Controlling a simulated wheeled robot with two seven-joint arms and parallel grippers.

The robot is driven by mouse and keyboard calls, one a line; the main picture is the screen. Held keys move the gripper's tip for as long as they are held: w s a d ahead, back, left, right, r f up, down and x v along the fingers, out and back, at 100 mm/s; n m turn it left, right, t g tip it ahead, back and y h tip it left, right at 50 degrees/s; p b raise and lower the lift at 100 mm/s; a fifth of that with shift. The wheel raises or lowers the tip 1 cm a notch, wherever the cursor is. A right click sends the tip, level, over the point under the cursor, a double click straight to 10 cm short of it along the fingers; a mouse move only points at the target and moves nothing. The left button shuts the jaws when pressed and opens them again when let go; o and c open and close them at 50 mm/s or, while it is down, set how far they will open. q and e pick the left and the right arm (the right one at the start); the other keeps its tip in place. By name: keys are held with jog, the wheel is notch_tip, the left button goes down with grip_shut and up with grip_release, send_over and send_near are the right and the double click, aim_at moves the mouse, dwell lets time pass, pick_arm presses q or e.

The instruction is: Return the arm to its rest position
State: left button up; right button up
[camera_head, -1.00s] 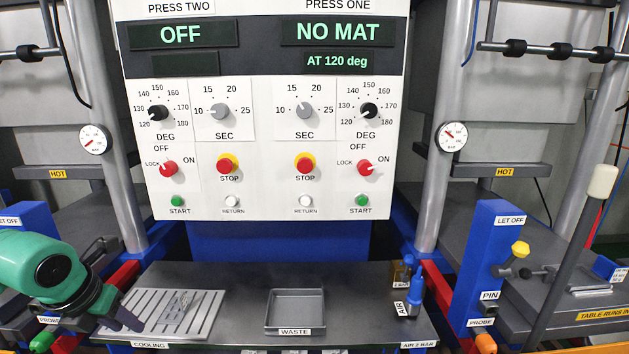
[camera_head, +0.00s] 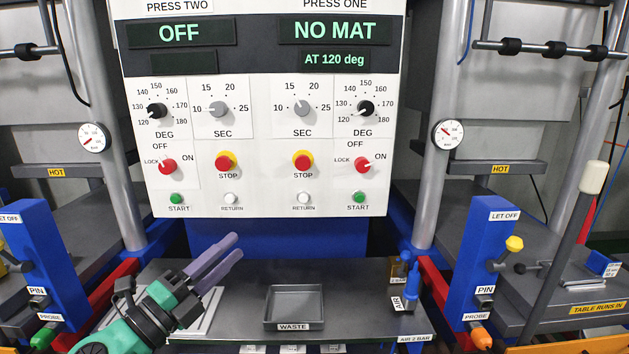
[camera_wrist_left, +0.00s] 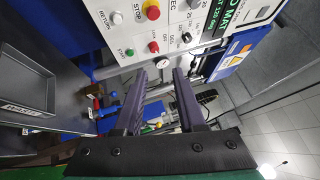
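My left arm comes in at the lower left of the head view. My left gripper (camera_head: 236,247) points up and to the right, in front of the blue base under the control panel. Its two purple-grey fingers also show in the left wrist view (camera_wrist_left: 160,74), with a clear gap and nothing held between them. The arm covers most of the cooling rack (camera_head: 208,318), so what lies on it is hidden. My right gripper is not in view.
A grey waste tray (camera_head: 294,325) stands right of my left gripper. The control panel (camera_head: 262,190) rises behind it. A blue air nozzle (camera_head: 413,281) stands at the table's right end. Blue let-off posts (camera_head: 488,250) flank the table (camera_head: 355,315); the table right of the tray is clear.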

pick_arm(q)
jog(key=s+a+f+n+g+y, duration=0.2)
jog(key=a+f+n+y, duration=1.3)
jog(key=n, duration=0.5)
jog(key=s+d+f+n+g+h, duration=0.25)
jog(key=s+f+g, duration=0.35)
jog(key=s+f, duration=0.3)
jog(key=s+d+f+n+g+h, duration=0.1)
jog(key=s+d+f+n+g, duration=0.1)
jog(key=s+d+f+g, duration=0.55)
jog(key=s+a+f, duration=0.2)
jog(key=f, duration=1.1)
jog(key=s+a+f, duration=0.1)
jog(key=f, duration=1.1)
jog(key=s+a+f, duration=0.3)
jog(key=s+f, duration=1.2)
jog(key=s, duration=0.2)
jog(key=shift+s+g, duration=0.15)
jog(key=shift+g, duration=0.2)
